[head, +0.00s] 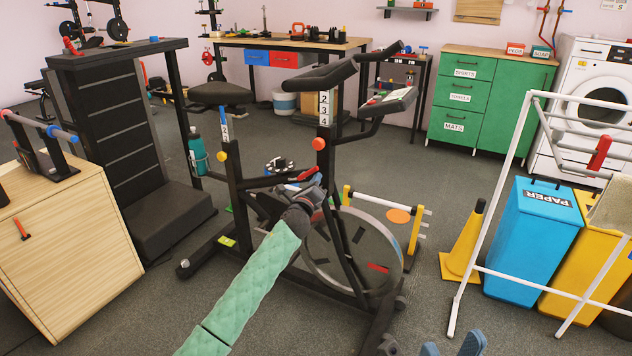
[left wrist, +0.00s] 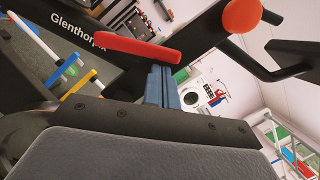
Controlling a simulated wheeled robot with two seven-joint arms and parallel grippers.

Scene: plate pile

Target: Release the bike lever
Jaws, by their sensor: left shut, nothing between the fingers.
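The exercise bike (head: 345,240) stands in mid-room. Its red lever (head: 308,174) sits on the frame below the orange knob (head: 320,143). My left gripper (head: 316,190) reaches in from below, close to the lever. In the left wrist view, the shut blue-grey fingers (left wrist: 162,86) point up at the right end of the red lever (left wrist: 125,47), which overlaps their tips. Nothing shows between them; I cannot tell whether they touch the lever. The orange knob (left wrist: 242,14) is above right. My right gripper (head: 453,346) is partly in view at the bottom edge, fingers apart and empty.
The bike's flywheel (head: 350,255) and dark frame bars lie close around the left gripper. A treadmill (head: 130,150) and wooden cabinet (head: 70,240) stand left. A yellow cone (head: 462,245), a blue paper bin (head: 533,240) and a white rack (head: 490,210) stand right.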

